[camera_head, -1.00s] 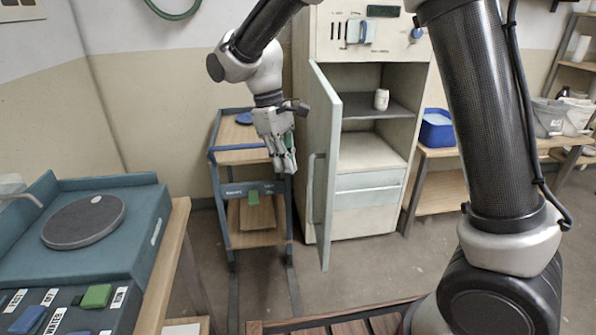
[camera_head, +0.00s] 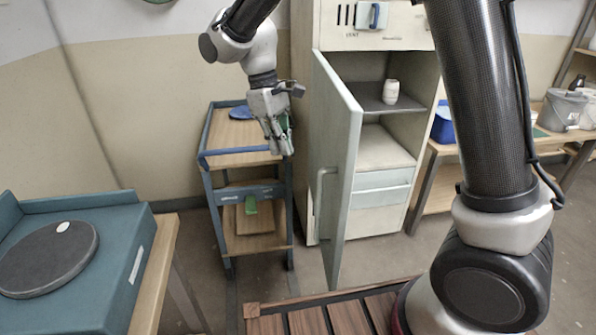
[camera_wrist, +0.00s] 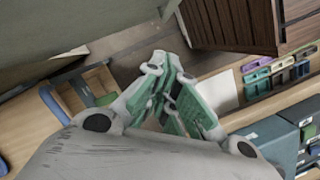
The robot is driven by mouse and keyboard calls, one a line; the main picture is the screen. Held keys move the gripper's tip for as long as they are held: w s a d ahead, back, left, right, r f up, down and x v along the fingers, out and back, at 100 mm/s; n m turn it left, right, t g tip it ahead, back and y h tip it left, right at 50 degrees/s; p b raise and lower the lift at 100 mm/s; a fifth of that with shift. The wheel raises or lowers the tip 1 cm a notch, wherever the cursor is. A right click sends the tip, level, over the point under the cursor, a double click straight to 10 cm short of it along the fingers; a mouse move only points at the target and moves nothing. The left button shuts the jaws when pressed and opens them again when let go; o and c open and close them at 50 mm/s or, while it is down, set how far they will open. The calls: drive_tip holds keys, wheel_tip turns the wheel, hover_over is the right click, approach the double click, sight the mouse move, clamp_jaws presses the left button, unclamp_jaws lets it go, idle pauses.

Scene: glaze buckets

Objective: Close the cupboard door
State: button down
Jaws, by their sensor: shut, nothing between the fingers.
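The cupboard door (camera_head: 338,170) is pale grey-green and stands wide open, its edge toward my body. A vertical handle (camera_head: 321,205) is on its left, outer face. The cupboard (camera_head: 372,150) behind it shows a shelf with a small white jar (camera_head: 390,91) and a drawer below. My gripper (camera_head: 283,148) hangs pointing down to the left of the door, above the trolley, apart from the handle in the head view. Its green-padded fingers (camera_wrist: 170,95) are together and empty in the wrist view. A large grey-green surface (camera_wrist: 70,25) fills the wrist view's upper left.
A blue-framed trolley (camera_head: 240,160) stands left of the cupboard. A teal bench unit with a round dark wheel (camera_head: 45,262) is at lower left. A side table with a blue tub (camera_head: 442,125) and grey buckets is at right. A slatted wooden platform (camera_head: 310,318) lies in front.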

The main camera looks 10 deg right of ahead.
drive_tip(key=s+d+f, duration=0.4)
drive_tip(key=d+f, duration=0.1)
drive_tip(key=f, duration=0.4)
drive_tip(key=shift+f, duration=0.3)
